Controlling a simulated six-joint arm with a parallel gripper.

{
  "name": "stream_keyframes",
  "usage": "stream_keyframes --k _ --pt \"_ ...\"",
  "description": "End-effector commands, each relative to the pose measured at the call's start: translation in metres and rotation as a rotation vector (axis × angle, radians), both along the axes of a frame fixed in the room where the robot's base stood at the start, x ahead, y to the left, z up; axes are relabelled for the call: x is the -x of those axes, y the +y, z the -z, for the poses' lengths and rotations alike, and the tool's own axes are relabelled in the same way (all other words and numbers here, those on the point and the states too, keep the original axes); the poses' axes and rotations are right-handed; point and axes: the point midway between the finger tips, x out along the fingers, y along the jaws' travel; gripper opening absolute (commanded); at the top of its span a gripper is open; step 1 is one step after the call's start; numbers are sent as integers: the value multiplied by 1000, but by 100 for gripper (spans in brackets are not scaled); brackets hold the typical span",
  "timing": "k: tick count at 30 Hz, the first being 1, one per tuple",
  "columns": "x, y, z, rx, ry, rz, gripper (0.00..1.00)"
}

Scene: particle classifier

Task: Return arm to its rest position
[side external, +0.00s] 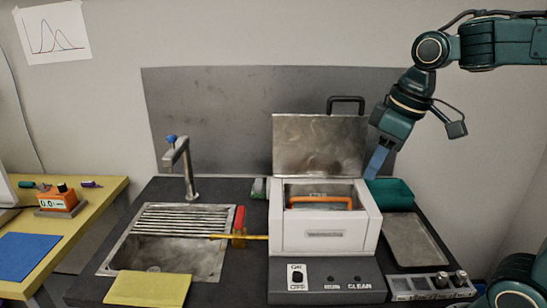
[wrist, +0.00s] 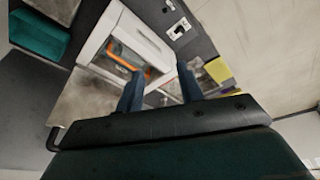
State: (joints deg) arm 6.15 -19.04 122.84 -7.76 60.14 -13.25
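My green arm reaches in from the upper right, and my gripper (side external: 377,164) hangs beside the right edge of the raised lid, above the green bin. In the wrist view its two blue fingers (wrist: 159,85) stand apart with nothing held between them. The white machine (side external: 325,238) stands on the counter with its metal lid (side external: 318,147) open and upright. An orange-handled part (side external: 320,200) sits inside it. The machine also shows in the wrist view (wrist: 108,28). Whether the fingers touch the lid cannot be told.
A green bin (side external: 392,192) and a metal tray (side external: 414,240) lie right of the machine. A sink (side external: 165,255) with a faucet (side external: 186,165) and a yellow cloth (side external: 148,289) is on the left. A switch panel (side external: 327,281) is in front. Air above the counter is mostly free.

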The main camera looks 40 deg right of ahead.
Motion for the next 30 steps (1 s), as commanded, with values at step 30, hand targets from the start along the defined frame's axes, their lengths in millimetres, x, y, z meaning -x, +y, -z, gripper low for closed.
stream_keyframes --k 30 --pt "95 8 33 -58 -204 243 37"
